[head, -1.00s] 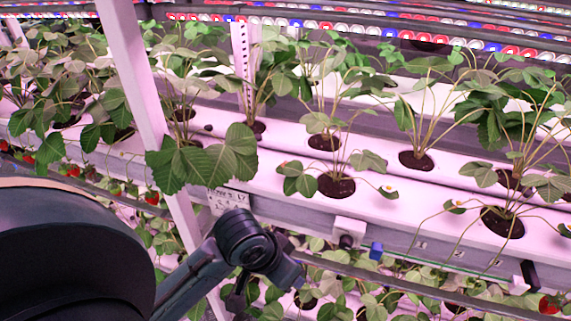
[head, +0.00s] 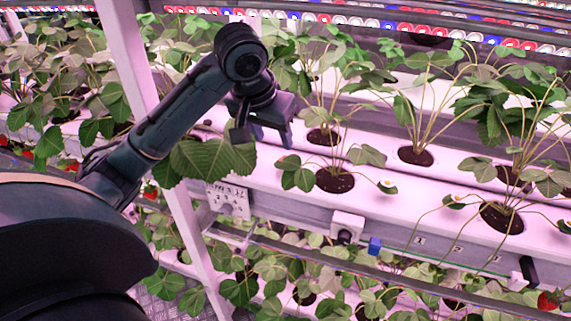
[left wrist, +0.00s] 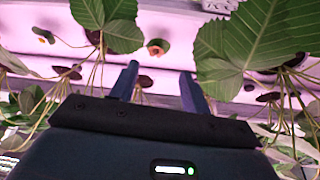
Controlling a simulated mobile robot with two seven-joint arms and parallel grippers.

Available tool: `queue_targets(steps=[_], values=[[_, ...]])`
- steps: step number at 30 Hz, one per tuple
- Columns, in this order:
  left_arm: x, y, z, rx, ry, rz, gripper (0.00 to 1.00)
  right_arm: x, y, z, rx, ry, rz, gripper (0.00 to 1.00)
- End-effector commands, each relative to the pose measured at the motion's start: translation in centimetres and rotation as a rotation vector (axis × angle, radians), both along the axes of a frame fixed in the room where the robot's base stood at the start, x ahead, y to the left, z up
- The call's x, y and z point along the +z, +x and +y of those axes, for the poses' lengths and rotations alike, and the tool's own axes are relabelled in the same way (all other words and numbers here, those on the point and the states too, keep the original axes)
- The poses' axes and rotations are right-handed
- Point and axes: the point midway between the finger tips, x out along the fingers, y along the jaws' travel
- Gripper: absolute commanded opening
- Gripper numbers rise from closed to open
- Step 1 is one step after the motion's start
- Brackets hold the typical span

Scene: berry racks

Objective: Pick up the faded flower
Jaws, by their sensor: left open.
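A small orange-brown, withered-looking bloom (left wrist: 157,47), which looks like the faded flower, shows in the left wrist view against the pink-lit trough. It lies ahead of my left gripper (left wrist: 160,72), roughly in line with the gap between the fingers, and apart from them. In the head view my left gripper (head: 264,138) is open and empty, above the trough beside a large-leaved plant (head: 215,160). I cannot pick out the faded flower for certain in the head view. Pale flowers with yellow centres (head: 388,187) hang farther right. My right gripper is not in view.
Strawberry plants stand in dark holes along the white trough (head: 270,183). A pale upright post (head: 140,70) stands behind my left arm. Large leaves (left wrist: 240,45) crowd the gripper's right side in the left wrist view. A lower rack of plants runs below.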

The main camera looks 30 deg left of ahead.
Motion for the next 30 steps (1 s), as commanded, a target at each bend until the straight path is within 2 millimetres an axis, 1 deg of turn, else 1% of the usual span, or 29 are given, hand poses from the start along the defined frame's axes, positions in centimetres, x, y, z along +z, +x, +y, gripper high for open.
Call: queue_targets(steps=[1,3,6,11,17,18,21,24,29,30], values=[[-1.2,0.3,0.1,0.000,0.001,0.004,0.47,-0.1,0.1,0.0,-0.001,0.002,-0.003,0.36],[-2.1,0.8,0.1,0.002,0.001,0.002,0.47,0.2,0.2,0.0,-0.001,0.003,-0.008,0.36],[-3.1,1.3,0.2,0.001,0.002,0.000,0.47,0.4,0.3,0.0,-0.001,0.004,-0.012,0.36],[-3.9,1.7,0.1,-0.001,0.002,0.000,0.47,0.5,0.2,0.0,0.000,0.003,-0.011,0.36],[-6.3,3.3,-0.4,-0.001,0.001,0.001,0.47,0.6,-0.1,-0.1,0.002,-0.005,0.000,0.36],[-6.9,3.5,-0.3,0.001,0.002,0.002,0.47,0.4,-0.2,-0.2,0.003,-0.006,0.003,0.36],[-7.8,3.9,-0.3,-0.001,0.003,-0.001,0.47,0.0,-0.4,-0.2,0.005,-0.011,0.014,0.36],[-8.2,4.0,-0.2,-0.001,0.002,-0.003,0.47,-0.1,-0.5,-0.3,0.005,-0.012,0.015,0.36],[-8.2,4.0,-0.3,-0.001,0.002,-0.003,0.47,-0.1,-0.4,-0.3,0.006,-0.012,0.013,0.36],[-8.2,4.0,-0.3,-0.001,0.002,-0.003,0.45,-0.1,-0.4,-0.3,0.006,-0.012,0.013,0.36]])
